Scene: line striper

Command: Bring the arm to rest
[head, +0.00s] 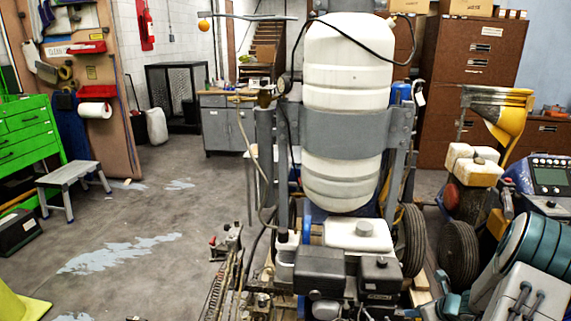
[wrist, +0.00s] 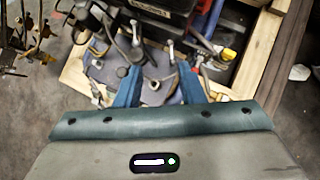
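My arm (head: 505,260) shows at the lower right of the head view, with grey and teal links. My gripper (wrist: 160,80) shows in the wrist view as two blue fingers, spread apart with nothing held between them. The fingers point over the lower parts of the line striper, where levers and a round grey plate (wrist: 152,90) lie beyond them. The line striper's white tank (head: 343,110) stands upright in a grey frame in the middle of the head view. Its dark engine (head: 345,275) is low in front. The fingertips cannot be made out in the head view.
A wooden pallet (wrist: 262,68) frames the machine parts in the wrist view. A second machine with a yellow hopper (head: 510,118) stands at the right. A step stool (head: 72,180) and green tool chest (head: 28,135) stand left. The floor (head: 150,220) between is mostly clear.

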